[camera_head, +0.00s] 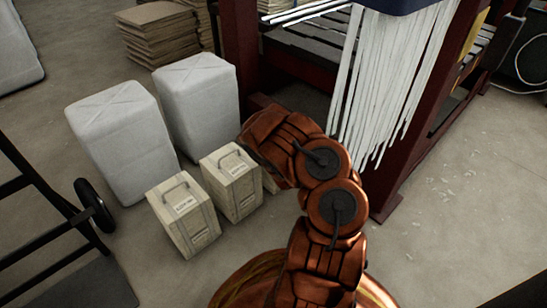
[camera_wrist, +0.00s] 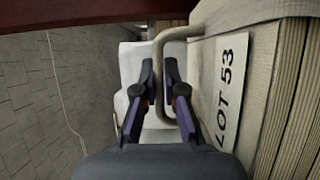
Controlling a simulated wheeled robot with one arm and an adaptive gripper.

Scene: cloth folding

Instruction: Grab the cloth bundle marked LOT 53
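The cloth bundle marked LOT 53 (camera_wrist: 262,85) fills the right of the wrist view, with its white label (camera_wrist: 229,90) turned sideways. Its bent handle (camera_wrist: 172,33) sticks out to the left. My gripper (camera_wrist: 159,75) has one finger on each side of the handle's long bar, close against it, so it looks shut on the handle. In the head view my gripper is hidden behind my arm. A pale bundle (camera_head: 269,182) shows only in part beside my arm, at the right end of a row; its label is hidden there.
Two similar bundles with handles stand to the left, the near one (camera_head: 183,215) and the middle one (camera_head: 231,183). Two white wrapped bales (camera_head: 122,140) stand behind. A cart (camera_head: 75,285) is at left. A dark red frame (camera_head: 385,195) with hanging white strands (camera_head: 385,85) is close at right.

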